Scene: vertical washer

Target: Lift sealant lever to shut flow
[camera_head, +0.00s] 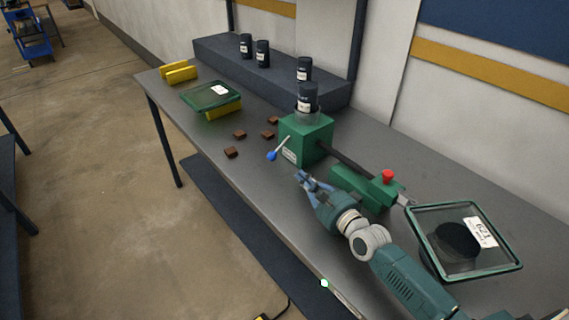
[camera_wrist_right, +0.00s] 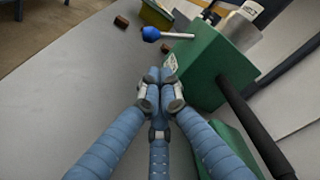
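The sealant lever is a thin silver rod with a blue knob (camera_head: 271,155), on the side of a green box (camera_head: 314,138). In the head view the rod slants down and left from the box. In the right wrist view the knob (camera_wrist_right: 151,34) is beyond my fingertips, with the rod running right to the box (camera_wrist_right: 207,62). My right gripper (camera_head: 301,176) is in front of the box, below and right of the knob, apart from it. Its blue fingers (camera_wrist_right: 160,76) converge with tips together and nothing between them. My left gripper is not in view.
A dark bottle (camera_head: 307,97) stands on the box. A black bar and a green unit with a red button (camera_head: 387,176) extend right. Several brown blocks (camera_head: 239,134) lie left of the lever. A green-rimmed tray (camera_head: 413,246) is at right. Bare table (camera_head: 225,180) lies along the front.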

